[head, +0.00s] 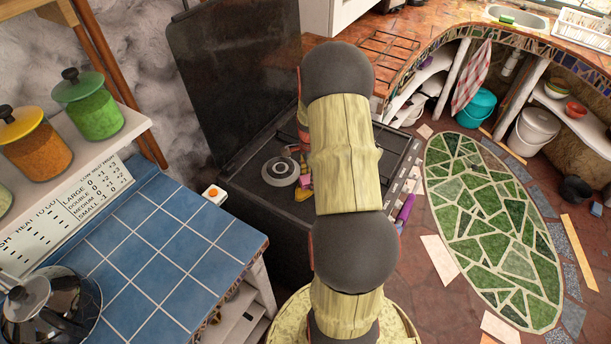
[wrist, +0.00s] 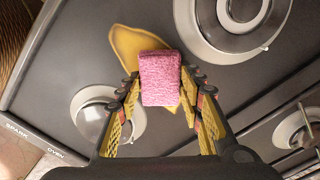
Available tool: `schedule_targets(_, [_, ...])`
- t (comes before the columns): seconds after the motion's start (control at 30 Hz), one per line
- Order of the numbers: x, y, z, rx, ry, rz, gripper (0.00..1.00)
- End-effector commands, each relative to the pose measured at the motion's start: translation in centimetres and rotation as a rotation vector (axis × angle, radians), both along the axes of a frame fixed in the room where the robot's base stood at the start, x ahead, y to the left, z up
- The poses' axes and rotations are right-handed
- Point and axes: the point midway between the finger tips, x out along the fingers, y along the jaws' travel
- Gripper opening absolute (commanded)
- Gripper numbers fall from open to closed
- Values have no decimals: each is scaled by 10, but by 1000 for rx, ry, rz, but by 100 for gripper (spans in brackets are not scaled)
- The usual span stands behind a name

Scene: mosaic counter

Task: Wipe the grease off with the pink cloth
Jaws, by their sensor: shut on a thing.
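My gripper (wrist: 161,84) is shut on the pink cloth (wrist: 160,72), a thick, block-shaped pad held between its yellow fingers. The grease (wrist: 127,42) is a smooth yellow-brown patch on the dark stove top (wrist: 60,60). In the wrist view it shows to the left of and above the cloth, with a small bit past the cloth's lower right. The cloth overlaps the patch and hides part of it. I cannot tell if the cloth touches the stove. In the head view my arm covers most of the gripper and the grease.
A large burner (wrist: 236,28) lies right of the cloth and a smaller burner (wrist: 95,115) lies to its lower left. Another burner (wrist: 298,128) is at the right. The raised stove lid (head: 235,75) stands behind. A blue tiled counter (head: 150,255) is at the left.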

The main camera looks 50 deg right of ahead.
Motion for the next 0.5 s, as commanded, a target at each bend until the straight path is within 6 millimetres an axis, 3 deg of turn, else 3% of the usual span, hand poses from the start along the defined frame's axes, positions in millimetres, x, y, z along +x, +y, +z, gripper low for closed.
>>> schedule_targets(0.5, [-35,-2,-3,4,3,0,0])
